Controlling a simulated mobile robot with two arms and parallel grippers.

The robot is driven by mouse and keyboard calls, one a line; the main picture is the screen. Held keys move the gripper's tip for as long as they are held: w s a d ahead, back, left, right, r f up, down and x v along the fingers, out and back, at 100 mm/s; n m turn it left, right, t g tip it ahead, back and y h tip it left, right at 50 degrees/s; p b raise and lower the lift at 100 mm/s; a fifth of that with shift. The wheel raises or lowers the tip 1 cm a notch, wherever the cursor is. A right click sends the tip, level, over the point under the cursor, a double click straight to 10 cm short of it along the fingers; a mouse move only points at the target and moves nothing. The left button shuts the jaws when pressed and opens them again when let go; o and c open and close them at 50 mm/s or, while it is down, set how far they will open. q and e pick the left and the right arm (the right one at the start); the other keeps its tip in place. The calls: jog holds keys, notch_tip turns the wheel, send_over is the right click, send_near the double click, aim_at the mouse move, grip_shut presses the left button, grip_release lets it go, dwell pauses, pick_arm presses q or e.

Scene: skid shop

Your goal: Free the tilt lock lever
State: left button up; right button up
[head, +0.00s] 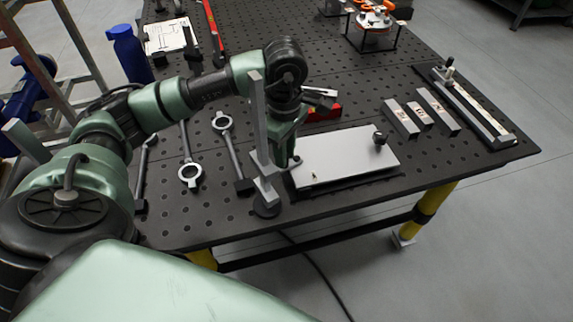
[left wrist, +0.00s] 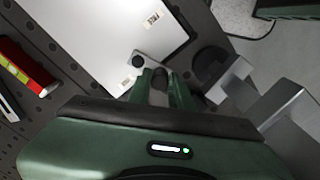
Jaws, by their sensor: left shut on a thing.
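A pale flat plate (head: 345,155) lies on a dark base at the front of the perforated table, with a dark knob (head: 380,138) at its right edge. The plate also shows in the left wrist view (left wrist: 105,30). My left gripper (head: 290,163) points down at the plate's left edge, beside a grey upright post (head: 258,115). In the left wrist view its fingers (left wrist: 160,88) are shut on a small dark rounded part (left wrist: 160,76), seemingly the tilt lock lever. Most of the lever is hidden by the fingers. My right gripper is out of view.
Several grey blocks (head: 420,115) and a long rail fixture (head: 475,108) stand to the right. Ring-ended tools (head: 190,172) lie left of the gripper. A red level (head: 323,112) lies behind the plate. The table's front edge is close.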

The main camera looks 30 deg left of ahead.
pick_arm(q)
jog(key=shift+d, duration=0.2)
jog(key=shift+s+d+f, duration=0.1)
jog(key=shift+d, duration=0.3)
